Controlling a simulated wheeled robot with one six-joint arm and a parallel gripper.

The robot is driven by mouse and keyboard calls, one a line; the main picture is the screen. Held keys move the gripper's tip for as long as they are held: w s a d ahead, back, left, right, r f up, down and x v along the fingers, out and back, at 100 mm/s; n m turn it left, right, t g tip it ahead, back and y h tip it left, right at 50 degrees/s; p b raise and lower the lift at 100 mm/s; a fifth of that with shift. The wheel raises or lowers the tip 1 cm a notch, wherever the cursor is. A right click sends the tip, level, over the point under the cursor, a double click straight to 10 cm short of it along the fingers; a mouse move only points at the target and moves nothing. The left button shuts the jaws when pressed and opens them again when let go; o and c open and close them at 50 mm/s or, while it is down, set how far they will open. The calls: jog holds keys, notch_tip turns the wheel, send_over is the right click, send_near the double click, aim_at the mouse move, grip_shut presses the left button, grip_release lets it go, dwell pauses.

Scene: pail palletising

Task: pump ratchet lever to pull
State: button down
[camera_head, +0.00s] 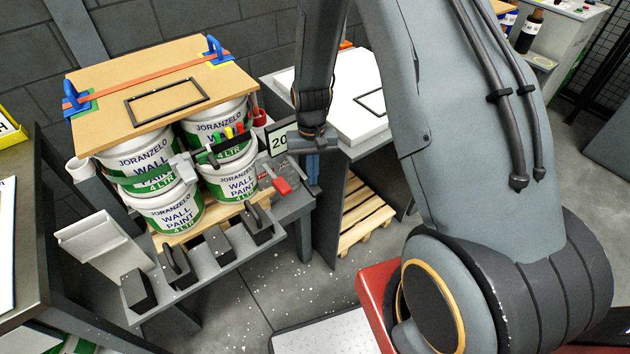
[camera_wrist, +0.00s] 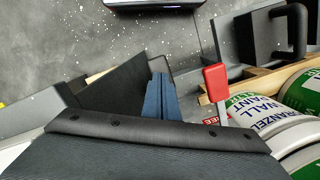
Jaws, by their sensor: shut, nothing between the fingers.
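The ratchet lever (camera_head: 282,185) has a red grip on a pale metal arm. It juts out low at the right side of the pail stack. In the wrist view the red grip of the lever (camera_wrist: 215,78) stands upright just right of my fingers. My gripper (camera_head: 313,175) hangs to the right of the lever, apart from it. Its blue fingers (camera_wrist: 162,98) are shut and empty. An orange strap (camera_head: 150,82) runs over the wooden top board (camera_head: 110,62), between blue corner pieces. The ratchet's body is partly hidden.
White and green paint pails (camera_head: 165,212) are stacked under the board. A grey shelf (camera_head: 205,262) with black blocks runs along the front. A white-topped bench (camera_head: 345,120) stands behind my gripper, with a pallet (camera_head: 366,215) below. A number sign (camera_head: 278,141) stands near the lever. Floor ahead is open.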

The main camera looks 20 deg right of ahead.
jog(key=shift+w, duration=0.1)
jog(key=w, duration=0.2)
jog(key=r, duration=0.1)
jog(key=shift+w+d, duration=0.3)
jog(key=shift+w, duration=0.1)
jog(key=shift+r, duration=0.1)
notch_tip(320, 180, up, 8)
jog(key=b, duration=0.1)
jog(key=shift+w+b, duration=0.3)
jog(key=shift+w, duration=0.1)
jog(key=shift+d, duration=0.1)
dwell(0.7)
